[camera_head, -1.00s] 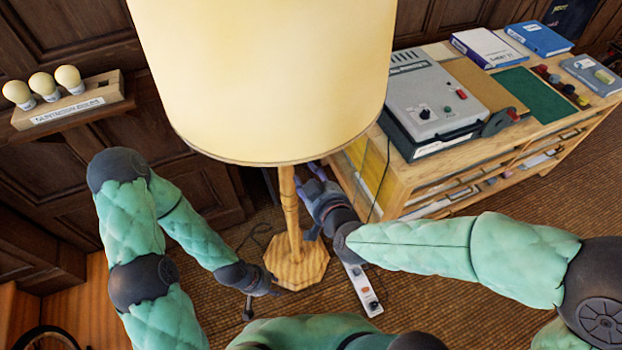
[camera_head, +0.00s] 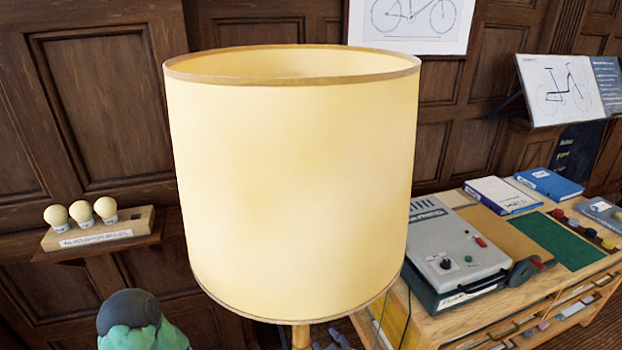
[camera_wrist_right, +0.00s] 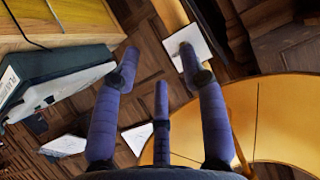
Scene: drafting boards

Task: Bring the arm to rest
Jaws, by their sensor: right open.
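My right gripper (camera_wrist_right: 160,72) shows in the right wrist view with its purple fingers spread and nothing between them. Tips that look like its fingers (camera_head: 338,338) show at the bottom of the head view, below the lampshade. The lampshade (camera_head: 290,180) is large and cream and fills the middle of the head view, hiding most of what is behind it. What looks like the shade shows as a yellow curved surface (camera_wrist_right: 285,120) to the right of the fingers. My left arm shows only an elbow at the lower left; its gripper is out of view.
A wooden bench (camera_head: 425,328) at the right holds a grey machine (camera_head: 450,245), books and a green mat (camera_head: 548,238). A wall shelf (camera_head: 100,248) at the left carries a block with three bulbs (camera_head: 80,212). The lamp's pole (camera_head: 301,336) stands under the shade.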

